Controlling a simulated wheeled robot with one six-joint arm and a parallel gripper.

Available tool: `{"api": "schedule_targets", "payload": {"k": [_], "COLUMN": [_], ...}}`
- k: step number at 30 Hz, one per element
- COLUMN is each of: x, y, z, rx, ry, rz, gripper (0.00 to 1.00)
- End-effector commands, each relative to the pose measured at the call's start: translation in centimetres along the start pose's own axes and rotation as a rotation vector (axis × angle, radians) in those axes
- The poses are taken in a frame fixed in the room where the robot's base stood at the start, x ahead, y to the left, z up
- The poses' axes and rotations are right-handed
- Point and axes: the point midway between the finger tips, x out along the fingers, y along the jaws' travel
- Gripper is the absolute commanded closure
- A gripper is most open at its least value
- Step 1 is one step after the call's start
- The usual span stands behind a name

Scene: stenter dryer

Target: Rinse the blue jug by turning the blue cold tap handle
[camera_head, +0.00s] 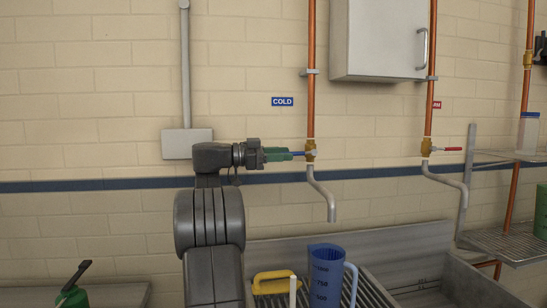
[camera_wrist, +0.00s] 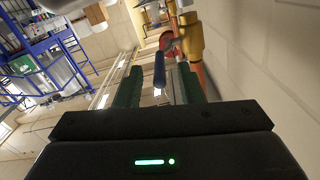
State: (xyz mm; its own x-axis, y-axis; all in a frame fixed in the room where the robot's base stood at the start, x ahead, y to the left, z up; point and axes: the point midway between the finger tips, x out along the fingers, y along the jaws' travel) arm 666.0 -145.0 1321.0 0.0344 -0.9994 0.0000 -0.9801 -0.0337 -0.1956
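The blue cold tap handle (camera_head: 299,152) points left, roughly level, from its brass valve (camera_head: 310,150) on the copper pipe below the COLD sign. My gripper (camera_head: 284,154) is at this handle from the left. In the wrist view, the blue handle (camera_wrist: 159,70) lies between the two green fingers of my gripper (camera_wrist: 160,84), with a gap visible on both sides, so the gripper is open. The blue jug (camera_head: 325,278) stands upright on the ribbed drainer, below the cold spout (camera_head: 331,212). No water shows at the spout.
A red-handled tap (camera_head: 451,149) is on the pipe to the right. A yellow-handled object (camera_head: 273,282) lies left of the jug. A grey wall cabinet (camera_head: 380,40) hangs above. A metal sink (camera_head: 470,285) and wire shelves (camera_head: 508,242) are at the right.

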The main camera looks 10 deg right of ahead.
Motion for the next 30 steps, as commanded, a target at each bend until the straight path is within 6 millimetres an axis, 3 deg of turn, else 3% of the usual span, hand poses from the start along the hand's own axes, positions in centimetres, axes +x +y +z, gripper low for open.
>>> {"api": "schedule_targets", "payload": {"k": [16, 30], "x": [3.8, 4.1], "y": [0.0, 0.0], "z": [0.1, 0.0], "rx": [-0.001, -0.001], "ry": [0.0, 0.0], "rz": [0.001, 0.0], "gripper": [0.65, 0.65]}}
